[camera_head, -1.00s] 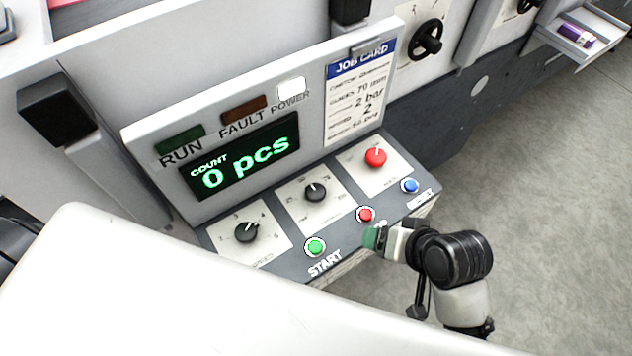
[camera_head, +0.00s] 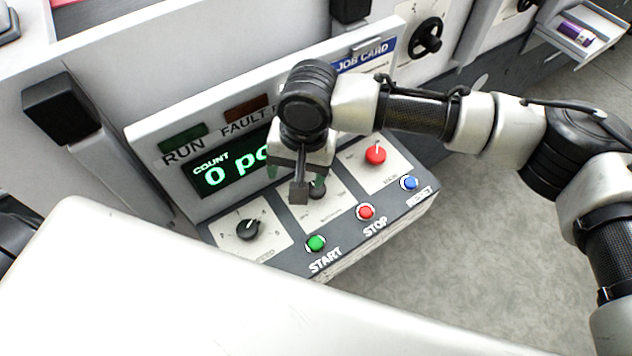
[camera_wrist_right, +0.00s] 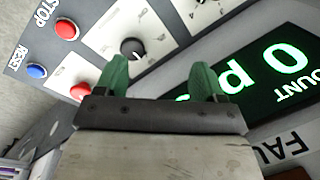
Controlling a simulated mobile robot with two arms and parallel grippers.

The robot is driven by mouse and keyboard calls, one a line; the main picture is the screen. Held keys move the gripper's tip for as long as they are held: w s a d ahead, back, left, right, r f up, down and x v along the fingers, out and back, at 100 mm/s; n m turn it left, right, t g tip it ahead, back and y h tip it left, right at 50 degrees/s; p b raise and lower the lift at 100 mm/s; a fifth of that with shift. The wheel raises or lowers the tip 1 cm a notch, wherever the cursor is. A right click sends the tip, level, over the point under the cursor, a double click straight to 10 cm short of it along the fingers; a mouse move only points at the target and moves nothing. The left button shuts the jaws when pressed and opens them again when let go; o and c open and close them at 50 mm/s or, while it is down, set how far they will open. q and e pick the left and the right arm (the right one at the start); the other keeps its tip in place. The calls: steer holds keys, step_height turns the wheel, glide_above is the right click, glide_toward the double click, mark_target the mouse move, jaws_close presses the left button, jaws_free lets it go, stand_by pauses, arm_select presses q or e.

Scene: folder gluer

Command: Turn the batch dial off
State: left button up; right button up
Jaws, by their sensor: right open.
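The likely batch dial is the middle black dial (camera_head: 317,190) on the sloped control panel; its label is too small to read. In the head view my right gripper (camera_head: 296,180) hangs over it and partly covers it. Whether a finger touches the dial cannot be told. My left gripper is not in view.
Left of it is the black speed dial (camera_head: 248,227); right is a red knob (camera_head: 375,155). Below are green START (camera_head: 316,243), red STOP (camera_head: 366,212) and blue RESET (camera_head: 409,183) buttons. Behind stands the count display (camera_head: 222,174), partly hidden by my gripper.

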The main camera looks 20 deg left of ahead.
mark_target(316, 192)
steer(key=w+d+m+h, duration=0.1)
steer(key=w+d+m, duration=0.1)
steer(key=w, duration=0.2)
steer(key=shift+t, duration=0.4)
steer(key=f+p, duration=0.1)
steer(key=f, duration=0.3)
steer(key=f+p, duration=0.2)
steer(key=f, duration=0.2)
steer(key=shift+s+d+f, duration=0.1)
steer(key=shift+s+f, duration=0.1)
steer(key=shift+f, duration=0.7)
steer(key=c, duration=0.9)
